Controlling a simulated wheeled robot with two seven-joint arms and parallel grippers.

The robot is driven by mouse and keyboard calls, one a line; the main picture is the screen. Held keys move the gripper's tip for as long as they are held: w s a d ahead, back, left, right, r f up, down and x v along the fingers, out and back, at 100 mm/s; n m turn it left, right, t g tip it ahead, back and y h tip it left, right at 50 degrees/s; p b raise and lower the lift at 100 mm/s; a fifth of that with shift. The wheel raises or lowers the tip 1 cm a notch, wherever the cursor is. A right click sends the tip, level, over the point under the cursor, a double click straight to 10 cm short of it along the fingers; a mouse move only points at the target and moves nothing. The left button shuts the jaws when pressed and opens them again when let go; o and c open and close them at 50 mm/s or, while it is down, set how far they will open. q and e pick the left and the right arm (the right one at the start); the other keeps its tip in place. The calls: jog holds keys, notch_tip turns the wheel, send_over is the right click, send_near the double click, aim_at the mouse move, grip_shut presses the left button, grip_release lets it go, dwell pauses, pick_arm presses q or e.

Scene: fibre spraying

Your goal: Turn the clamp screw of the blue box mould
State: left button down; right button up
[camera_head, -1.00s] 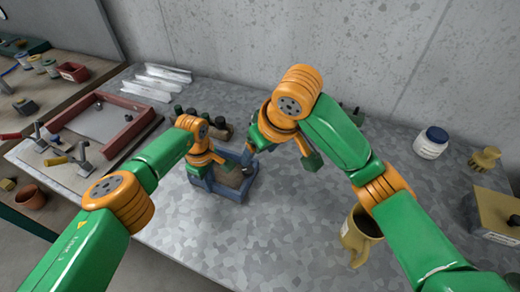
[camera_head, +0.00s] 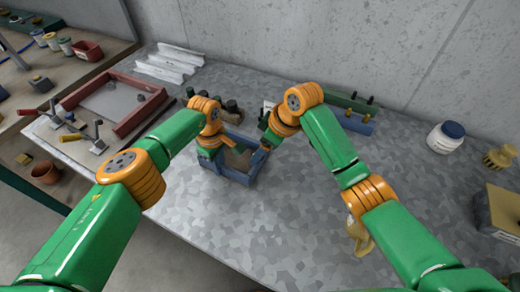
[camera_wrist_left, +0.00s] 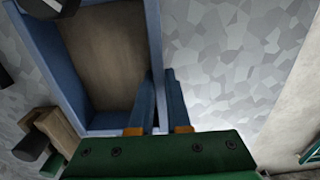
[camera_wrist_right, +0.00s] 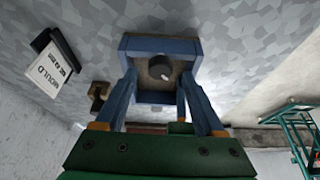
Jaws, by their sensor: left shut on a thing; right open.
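The blue box mould (camera_head: 233,178) stands on the speckled grey table, open at the top with a tan inside. My left gripper (camera_wrist_left: 160,78) is shut on the mould's side wall, one finger inside and one outside, as the left wrist view shows. The clamp screw (camera_wrist_right: 160,68) is a dark round knob on the mould's blue end face (camera_wrist_right: 158,97). My right gripper (camera_wrist_right: 159,86) is open, its fingers on either side of the knob; I cannot tell whether they touch anything. In the head view the arms hide both fingertips and the screw.
Blue (camera_head: 352,122) and green (camera_head: 350,102) blocks stand behind my right arm. A tan jug (camera_head: 357,238) is partly hidden by that arm. The table's front middle is clear.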

jog(key=shift+x, duration=0.85)
grip_shut()
jog(key=shift+m, duration=0.3)
jog(key=shift+s+a+m+t+h, duration=0.1)
jog(key=shift+m+t+h, duration=0.35)
jog(key=shift+m, duration=0.9)
jog(key=shift+m+t+h, duration=0.35)
jog(key=shift+m+h, duration=0.1)
jog(key=shift+m, duration=0.9)
grip_release()
